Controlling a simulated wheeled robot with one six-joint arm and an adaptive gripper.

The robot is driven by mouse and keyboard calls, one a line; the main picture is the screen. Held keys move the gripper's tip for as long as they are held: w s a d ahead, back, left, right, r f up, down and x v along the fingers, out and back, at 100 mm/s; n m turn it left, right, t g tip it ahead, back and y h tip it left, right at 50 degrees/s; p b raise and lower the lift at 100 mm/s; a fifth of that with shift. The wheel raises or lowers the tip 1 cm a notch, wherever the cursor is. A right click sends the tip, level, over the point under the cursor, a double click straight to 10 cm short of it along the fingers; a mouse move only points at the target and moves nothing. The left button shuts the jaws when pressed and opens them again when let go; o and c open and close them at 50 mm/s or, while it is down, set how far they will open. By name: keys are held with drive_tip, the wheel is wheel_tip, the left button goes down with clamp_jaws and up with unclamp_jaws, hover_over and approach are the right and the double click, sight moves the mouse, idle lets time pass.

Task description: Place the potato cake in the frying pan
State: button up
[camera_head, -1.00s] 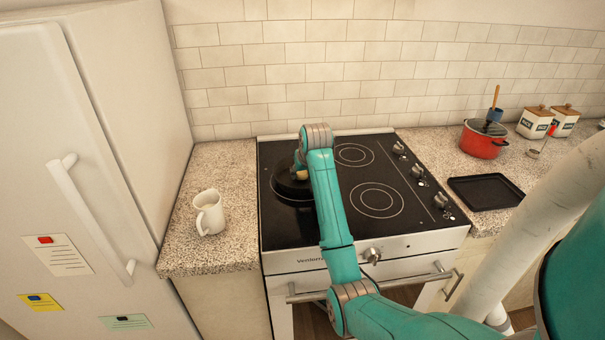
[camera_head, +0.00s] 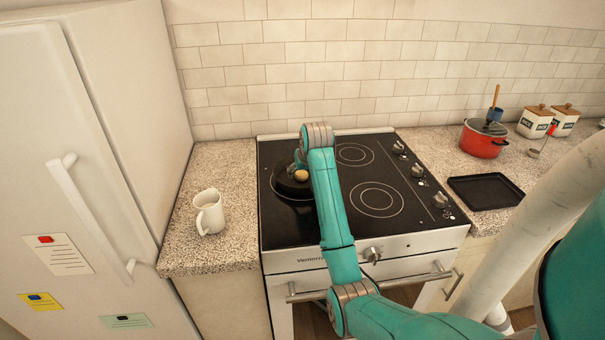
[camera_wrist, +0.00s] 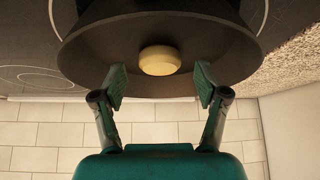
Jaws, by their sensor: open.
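The potato cake (camera_wrist: 159,60) is a small pale yellow disc lying inside the dark frying pan (camera_wrist: 95,48) in the wrist view. In the head view the potato cake (camera_head: 301,175) shows in the frying pan (camera_head: 288,186), which stands on the left side of the stove, partly hidden by my arm. My gripper (camera_wrist: 160,86) is open in the wrist view, with its fingers apart at the pan. The cake lies between and just beyond the fingertips, with visible gaps on both sides. In the head view my gripper is mostly hidden behind my arm.
The black stove top (camera_head: 355,220) has free burners on the right. A black tray (camera_head: 486,192) and a red pot (camera_head: 483,142) are on the right counter.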

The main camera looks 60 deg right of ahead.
drive_tip(key=v, duration=1.1)
idle(0.3)
